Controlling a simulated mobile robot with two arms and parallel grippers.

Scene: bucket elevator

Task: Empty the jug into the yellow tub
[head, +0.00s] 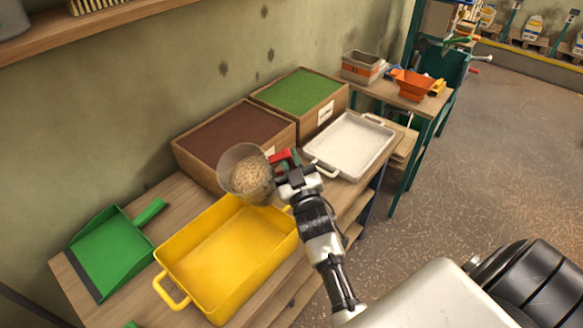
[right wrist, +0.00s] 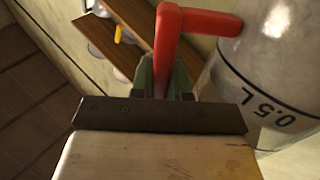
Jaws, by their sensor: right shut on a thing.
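The clear jug (head: 246,172) holds tan grain-like contents and has a red handle (head: 281,157). It is above the far right corner of the yellow tub (head: 222,253), whose visible floor looks bare. My right gripper (head: 287,168) is shut on the jug's red handle. In the right wrist view the red handle (right wrist: 168,45) rises from between the jaws, and the jug's wall (right wrist: 268,75) with a "0,5 L" mark is at the right. How far the jug is tilted is hard to tell. My left gripper is out of view.
A green dustpan (head: 112,248) lies left of the tub. Behind are wooden boxes with a brown top (head: 232,136) and a green top (head: 300,92). A white tray (head: 350,143) is at the right. An orange container (head: 412,86) stands on the farther table.

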